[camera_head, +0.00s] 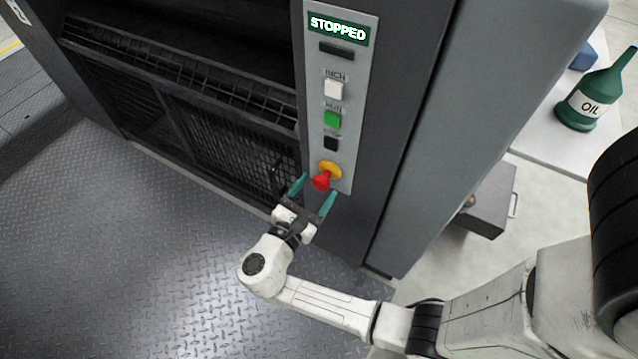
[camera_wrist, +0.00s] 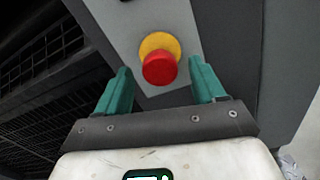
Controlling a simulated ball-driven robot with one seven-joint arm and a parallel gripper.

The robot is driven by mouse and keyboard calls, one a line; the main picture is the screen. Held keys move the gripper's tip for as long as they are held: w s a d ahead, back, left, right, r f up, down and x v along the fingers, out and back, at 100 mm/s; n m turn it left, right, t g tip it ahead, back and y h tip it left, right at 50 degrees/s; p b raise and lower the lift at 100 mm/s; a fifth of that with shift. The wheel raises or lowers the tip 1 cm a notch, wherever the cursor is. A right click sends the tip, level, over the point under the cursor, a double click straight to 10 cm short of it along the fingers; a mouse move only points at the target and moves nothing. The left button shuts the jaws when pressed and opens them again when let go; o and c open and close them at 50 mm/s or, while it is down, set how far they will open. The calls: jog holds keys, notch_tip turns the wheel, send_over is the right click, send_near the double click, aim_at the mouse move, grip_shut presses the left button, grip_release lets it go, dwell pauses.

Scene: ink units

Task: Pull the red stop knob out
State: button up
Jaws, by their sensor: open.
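The red stop knob (camera_head: 321,181) sits on a yellow collar (camera_head: 329,169) at the bottom of the grey control panel (camera_head: 345,95). My gripper (camera_head: 313,193) is open, its two teal fingers on either side of the knob in the head view. In the wrist view the knob (camera_wrist: 160,67) shows whole, ahead of and between the fingers (camera_wrist: 160,88), and no finger visibly touches it. The display (camera_head: 339,28) at the panel's top reads STOPPED.
Above the knob are a black button (camera_head: 331,143), a green button (camera_head: 332,120) and a white button (camera_head: 334,89). Dark machine grilles lie left of the panel. A green oil bottle (camera_head: 592,95) stands on a white surface at right. A grey box (camera_head: 487,200) is below it.

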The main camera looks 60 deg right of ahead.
jog(key=a+p, duration=0.1)
jog(key=a, duration=0.7)
jog(key=shift+s+a, duration=0.2)
jog(key=shift+a, duration=0.1)
jog(key=s+d+f+m+g+y, duration=0.3)
jog(key=s+d+f+m+y, duration=0.2)
jog(key=s+d+m+y, duration=0.15)
jog(key=s+a+m+t+y, duration=0.2)
jog(key=s+a+m+y, duration=0.1)
jog(key=s+m+y, duration=0.45)
notch_tip(320, 180, up, 25)
jog(key=a+m+t+y+p, duration=0.1)
jog(key=a+m+y+p, duration=0.1)
jog(key=p, duration=2.1)
jog(key=shift+w+a+f+y, duration=0.2)
jog(key=shift+w+a+y, duration=0.15)
jog(key=shift+y, duration=0.55)
